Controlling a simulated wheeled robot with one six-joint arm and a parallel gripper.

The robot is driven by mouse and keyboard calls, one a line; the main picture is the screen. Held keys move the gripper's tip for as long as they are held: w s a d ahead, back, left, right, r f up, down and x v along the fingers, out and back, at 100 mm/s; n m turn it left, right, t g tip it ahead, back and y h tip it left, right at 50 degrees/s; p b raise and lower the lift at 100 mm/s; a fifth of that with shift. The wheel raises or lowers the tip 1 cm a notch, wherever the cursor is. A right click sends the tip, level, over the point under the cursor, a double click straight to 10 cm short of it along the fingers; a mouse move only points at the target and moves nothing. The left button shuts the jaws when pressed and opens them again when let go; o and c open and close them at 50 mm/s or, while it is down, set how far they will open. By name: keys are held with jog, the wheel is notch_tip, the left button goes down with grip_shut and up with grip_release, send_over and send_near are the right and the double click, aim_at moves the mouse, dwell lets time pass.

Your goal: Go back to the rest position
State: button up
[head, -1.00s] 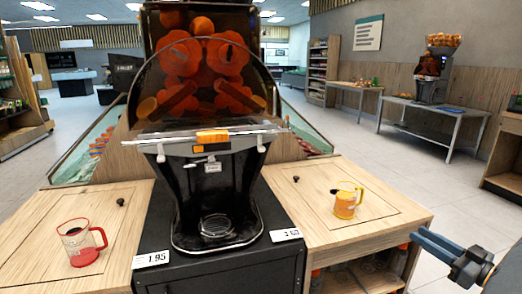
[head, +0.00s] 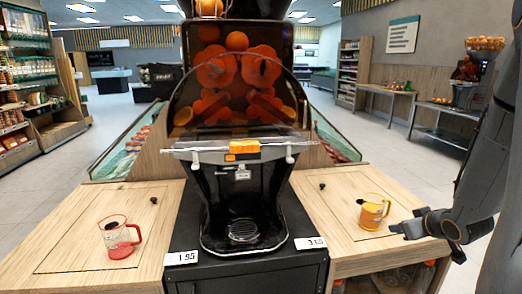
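My gripper (head: 408,228) is at the right of the head view, at the right edge of the wooden counter. Its tip shows just right of and in front of the yellow mug (head: 371,213), with a small gap in the picture. I cannot tell whether its fingers are open or shut; nothing shows held in it. The yellow mug stands upright on the right counter top. The black orange juicer (head: 240,190) stands in the middle, with oranges behind its clear cover and an empty round drip grate at its base.
A clear mug with red base and handle (head: 120,240) stands on the left counter (head: 75,225). Price cards lie beside the juicer's base. Shelves (head: 30,85) stand at the far left. A second juicer (head: 470,75) stands on a table at the back right. Open floor lies between.

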jog(key=s+a+r+g+p, duration=0.2)
jog(key=s+a+g, duration=0.3)
jog(key=s+a, duration=0.5)
jog(key=s+a+r+m+g+y+p, duration=0.1)
jog(key=s+a+r+g, duration=0.4)
jog(key=s+a, duration=0.6)
jog(key=a, duration=0.8)
jog(key=shift+s+a+r+m+p, duration=0.25)
jog(key=shift+m+p, duration=0.05)
jog(key=shift+p, duration=0.05)
